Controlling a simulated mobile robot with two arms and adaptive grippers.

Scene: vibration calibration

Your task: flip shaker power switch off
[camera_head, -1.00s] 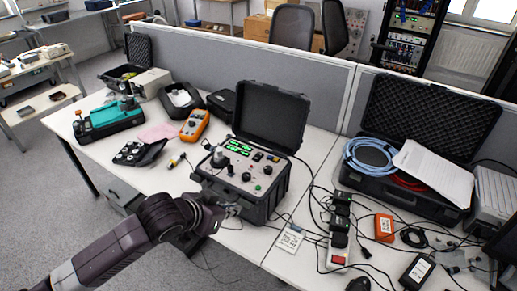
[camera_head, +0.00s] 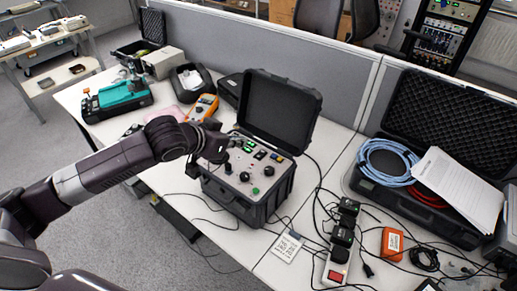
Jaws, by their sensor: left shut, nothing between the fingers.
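The shaker (camera_head: 252,203) is a black hard case on the desk, its lid (camera_head: 281,112) standing open. Its grey panel (camera_head: 247,184) faces up with knobs, small switches and green lit displays. A dark rocker-like switch (camera_head: 260,155) sits near the panel's back edge; I cannot tell whether it is the power switch or which way it is set. My left gripper (camera_head: 221,157) is shut and empty, at the left back part of the panel. My right gripper is not in view.
An orange multimeter (camera_head: 204,107) and a teal device (camera_head: 116,97) lie behind my left arm. To the right are a power strip (camera_head: 337,268), cables, an orange box (camera_head: 392,243) and an open case (camera_head: 440,120) with blue hose. A grey partition (camera_head: 345,83) stands behind.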

